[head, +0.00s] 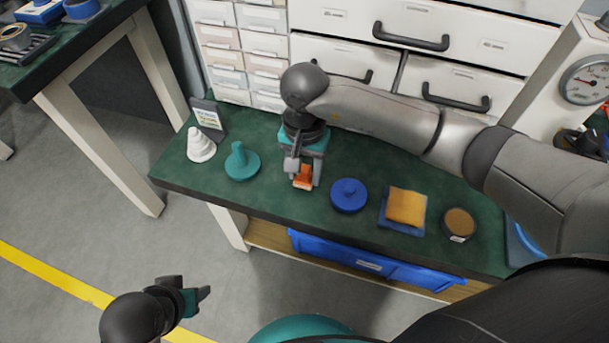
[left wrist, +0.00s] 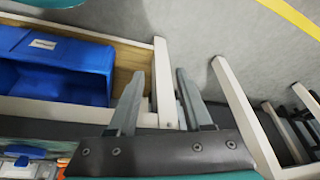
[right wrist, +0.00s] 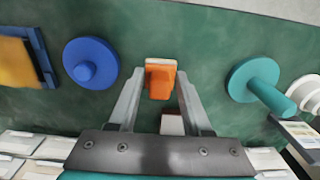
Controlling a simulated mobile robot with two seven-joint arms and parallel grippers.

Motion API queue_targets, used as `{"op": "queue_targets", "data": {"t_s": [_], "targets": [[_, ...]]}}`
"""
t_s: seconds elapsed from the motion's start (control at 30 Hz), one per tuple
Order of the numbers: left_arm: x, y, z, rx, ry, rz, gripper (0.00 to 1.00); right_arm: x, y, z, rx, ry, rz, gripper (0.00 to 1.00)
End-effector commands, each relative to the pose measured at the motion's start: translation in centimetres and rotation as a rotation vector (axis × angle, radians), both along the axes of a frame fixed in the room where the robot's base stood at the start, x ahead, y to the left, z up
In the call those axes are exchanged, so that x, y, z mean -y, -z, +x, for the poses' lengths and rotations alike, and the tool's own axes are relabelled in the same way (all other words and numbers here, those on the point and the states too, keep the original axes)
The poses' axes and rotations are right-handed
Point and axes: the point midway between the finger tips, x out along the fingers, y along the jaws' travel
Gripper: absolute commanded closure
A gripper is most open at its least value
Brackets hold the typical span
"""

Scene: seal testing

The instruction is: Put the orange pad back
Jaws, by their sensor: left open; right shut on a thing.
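The orange pad (head: 303,178) is a small orange block with a pale end, between the fingers of my right gripper (head: 302,173) over the green bench. In the right wrist view the orange pad (right wrist: 160,82) sits between the fingertips, and the gripper is shut on it. I cannot tell whether the pad touches the bench. A small white and red piece (right wrist: 172,125) shows closer to the palm, partly hidden. My left gripper (head: 194,297) is open and empty, low over the floor in front of the bench; its spread fingers show in the left wrist view.
On the green bench (head: 275,195), a teal knobbed disc (head: 242,162) and white stepped cone (head: 200,146) stand left. A blue knobbed disc (head: 348,196), yellow-orange cloth (head: 405,206) on a blue mat and a round tin (head: 459,223) stand right. Drawers (head: 345,58) line the back.

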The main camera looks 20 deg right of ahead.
Motion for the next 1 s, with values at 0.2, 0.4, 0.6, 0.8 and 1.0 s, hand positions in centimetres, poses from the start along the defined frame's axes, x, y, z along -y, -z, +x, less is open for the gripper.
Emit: {"op": "queue_targets", "data": {"t_s": [0.2, 0.4, 0.6, 0.8, 1.0], "targets": [[0.0, -1.0, 0.0, 0.016, 0.000, -0.002, 0.50, 0.0, 1.4, 0.0, 0.001, 0.000, -0.001, 0.95], [0.0, -1.1, 0.0, 0.015, -0.001, -0.002, 0.50, 0.0, 1.3, 0.0, 0.001, 0.000, -0.001, 0.95], [0.0, -1.6, 0.1, 0.025, -0.001, -0.004, 0.50, 0.0, 1.6, 0.0, 0.002, 0.000, -0.001, 0.95], [0.0, -1.8, 0.0, 0.025, -0.001, -0.004, 0.50, 0.0, 1.6, 0.0, 0.001, 0.000, -0.001, 0.33], [0.0, -1.7, 0.0, 0.023, -0.002, -0.003, 0.50, 0.0, 1.6, 0.0, 0.001, 0.000, -0.001, 0.21]]}}
